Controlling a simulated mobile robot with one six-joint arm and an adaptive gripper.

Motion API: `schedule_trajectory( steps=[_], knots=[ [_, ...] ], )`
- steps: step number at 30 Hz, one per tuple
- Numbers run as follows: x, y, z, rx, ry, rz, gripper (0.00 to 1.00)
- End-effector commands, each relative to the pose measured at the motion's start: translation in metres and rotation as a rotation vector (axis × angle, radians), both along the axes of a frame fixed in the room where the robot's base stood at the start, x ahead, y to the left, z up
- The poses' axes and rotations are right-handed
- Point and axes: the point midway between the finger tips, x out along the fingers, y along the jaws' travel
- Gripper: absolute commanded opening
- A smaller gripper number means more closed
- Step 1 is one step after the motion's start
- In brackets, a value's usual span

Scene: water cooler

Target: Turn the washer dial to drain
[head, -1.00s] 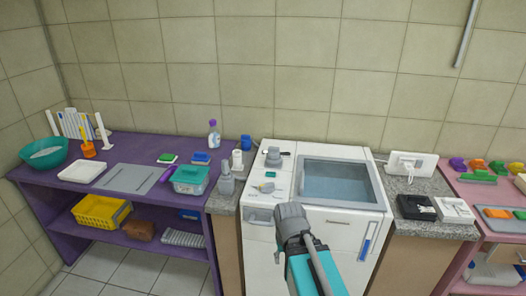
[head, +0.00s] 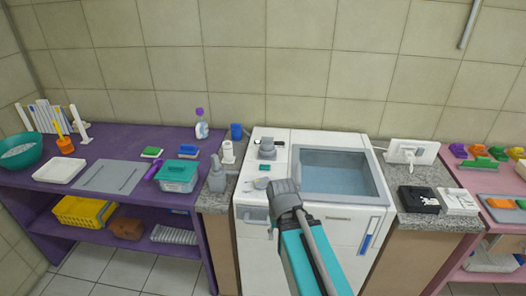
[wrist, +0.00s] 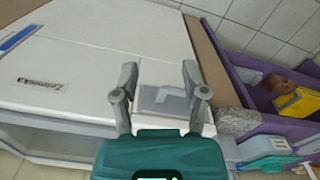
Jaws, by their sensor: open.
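The white washer (head: 251,233) stands against the tiled wall, with a blue-grey window (head: 335,172) in its top. The grey dial (head: 267,148) sits at the back left of the washer top, left of the window. My gripper (head: 283,190) is over the front left of the washer top, nearer than the dial and not touching it. In the wrist view my gripper (wrist: 158,85) has its two grey fingers spread and empty. A grey drawer front (wrist: 165,103) on the washer shows between them. I cannot make out the dial in the wrist view. The dial's marks are too small to read.
A purple shelf table (head: 120,200) with a teal lidded box (head: 178,180) stands left. A grey soap dispenser (head: 217,178) is close beside the washer. A stone counter (head: 440,225) with black and white boxes is at the right.

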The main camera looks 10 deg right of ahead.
Motion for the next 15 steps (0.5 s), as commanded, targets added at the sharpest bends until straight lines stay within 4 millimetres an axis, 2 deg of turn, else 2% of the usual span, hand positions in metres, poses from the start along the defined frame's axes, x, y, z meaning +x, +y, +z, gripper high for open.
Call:
schedule_trajectory(
  steps=[3, 6, 11, 15],
  knots=[
    [0.0, 0.0, 0.0, 0.0, 0.0, 0.0, 0.57],
    [0.001, 0.0, 0.0, 0.0, 0.0, -0.002, 0.71],
    [0.011, 0.0, 0.005, 0.0, 0.0, -0.039, 0.71],
    [0.035, -0.007, 0.016, 0.0, 0.0, -0.136, 0.71]
  ],
)
